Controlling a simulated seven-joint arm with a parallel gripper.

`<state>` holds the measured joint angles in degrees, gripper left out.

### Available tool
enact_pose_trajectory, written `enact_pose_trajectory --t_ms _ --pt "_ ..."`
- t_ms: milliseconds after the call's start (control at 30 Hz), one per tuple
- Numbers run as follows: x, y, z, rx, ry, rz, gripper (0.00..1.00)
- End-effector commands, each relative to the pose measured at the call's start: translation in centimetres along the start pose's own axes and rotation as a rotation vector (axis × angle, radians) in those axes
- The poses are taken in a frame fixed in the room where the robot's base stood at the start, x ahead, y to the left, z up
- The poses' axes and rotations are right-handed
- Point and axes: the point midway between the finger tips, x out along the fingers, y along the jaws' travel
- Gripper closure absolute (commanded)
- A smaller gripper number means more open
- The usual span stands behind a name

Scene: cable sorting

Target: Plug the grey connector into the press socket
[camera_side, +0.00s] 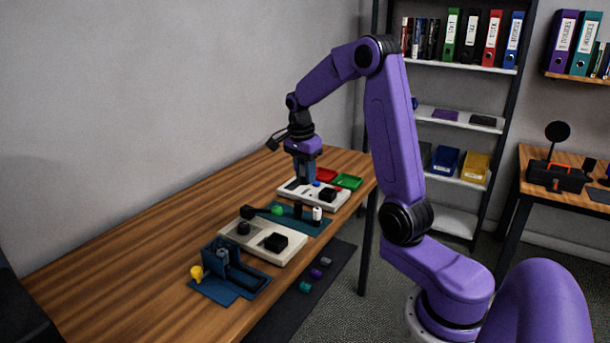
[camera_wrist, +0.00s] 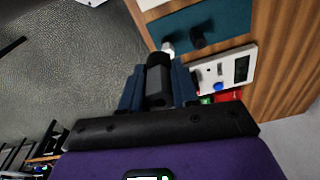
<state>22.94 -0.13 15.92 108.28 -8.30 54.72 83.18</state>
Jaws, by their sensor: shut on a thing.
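My gripper (camera_wrist: 157,84) is shut on a dark grey connector (camera_wrist: 157,94) with a black rounded end. In the side view my gripper (camera_side: 304,181) points down over the far white panel (camera_side: 333,202), and the connector cannot be made out there. That panel carries a black block (camera_side: 327,195) and small blue and red buttons. A blue fixture (camera_side: 247,279) with an upright part stands at the table's near end, with a yellow knob (camera_side: 197,272) beside it. I cannot tell which part is the press socket.
A second white panel (camera_side: 282,256) with black blocks lies mid-table. A teal mat (camera_side: 316,228) holds black, white and green pieces. A red tray (camera_side: 326,174) and green tray (camera_side: 348,181) sit behind the far panel. The table's left side is clear.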

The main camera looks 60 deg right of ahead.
Motion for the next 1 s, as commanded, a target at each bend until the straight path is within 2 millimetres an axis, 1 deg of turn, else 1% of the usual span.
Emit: enact_pose_trajectory --t_ms 200,267,367,600,700,833,1000 --pt "0.0 0.0 0.0 -0.002 0.0 -0.001 1.0" --pt "0.1 -0.1 0.4 -0.012 0.0 -0.001 1.0" --pt "0.8 -0.2 1.9 -0.06 0.001 -0.004 1.0" --pt "3.5 -0.3 8.4 -0.264 0.002 -0.027 1.0" --pt "4.4 -0.1 10.6 -0.332 0.001 -0.036 1.0" --pt "5.0 0.2 12.1 -0.382 0.001 -0.045 1.0" --pt "5.5 0.2 12.5 -0.394 0.001 -0.047 1.0"
